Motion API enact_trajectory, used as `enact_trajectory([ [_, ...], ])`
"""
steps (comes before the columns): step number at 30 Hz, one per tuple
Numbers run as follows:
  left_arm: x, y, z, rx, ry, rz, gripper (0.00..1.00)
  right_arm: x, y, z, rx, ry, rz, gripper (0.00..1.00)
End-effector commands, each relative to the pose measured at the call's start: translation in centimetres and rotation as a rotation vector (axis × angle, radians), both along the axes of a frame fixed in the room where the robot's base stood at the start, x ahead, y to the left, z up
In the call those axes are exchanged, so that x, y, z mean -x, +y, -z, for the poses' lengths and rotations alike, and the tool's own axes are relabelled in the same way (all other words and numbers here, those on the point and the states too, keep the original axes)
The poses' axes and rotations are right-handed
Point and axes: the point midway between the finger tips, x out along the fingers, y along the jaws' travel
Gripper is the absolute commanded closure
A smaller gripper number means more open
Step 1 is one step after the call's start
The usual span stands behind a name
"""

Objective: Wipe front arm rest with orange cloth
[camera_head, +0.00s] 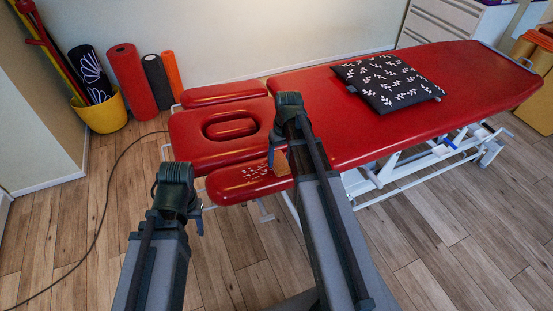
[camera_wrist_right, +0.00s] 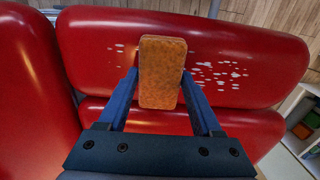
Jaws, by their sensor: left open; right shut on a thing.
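The front arm rest (camera_head: 232,188) is the red pad on the near side of the bench's head end, with white specks on it. In the right wrist view the arm rest (camera_wrist_right: 85,62) spans the upper middle, with many specks right of the cloth and a few left of it. My right gripper (camera_head: 278,155) is shut on the orange cloth (camera_wrist_right: 162,72), a block-like piece between its blue fingers, over the arm rest. I cannot tell if the cloth touches it. The cloth (camera_head: 281,164) shows partly behind my arm. My left gripper (camera_head: 198,220) is open, left of the arm rest over the floor.
The red bench (camera_head: 300,82) extends to the right, with a black patterned cushion (camera_head: 388,82) on it. A far arm rest (camera_head: 225,93) lies beyond the headrest (camera_head: 190,130). A yellow bucket (camera_head: 100,113) and rolled mats (camera_head: 132,80) stand at the left wall. The floor at left is clear except for a cable.

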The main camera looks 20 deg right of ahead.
Motion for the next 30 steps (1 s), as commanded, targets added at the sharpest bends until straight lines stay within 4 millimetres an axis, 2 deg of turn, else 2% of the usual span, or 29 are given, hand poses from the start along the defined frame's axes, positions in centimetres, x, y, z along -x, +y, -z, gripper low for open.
enact_trajectory([
  [7,0.0,0.0,0.5,0.000,0.000,0.000,0.49,-0.1,-2.2,0.5,0.000,0.000,0.002,0.78],
  [19,0.0,0.0,0.6,0.000,0.000,0.000,0.49,-0.1,-3.3,0.6,0.004,0.000,0.002,0.78],
  [30,0.0,0.0,0.7,0.000,0.000,0.000,0.49,-0.1,-6.2,0.7,0.003,0.000,0.002,0.78],
])
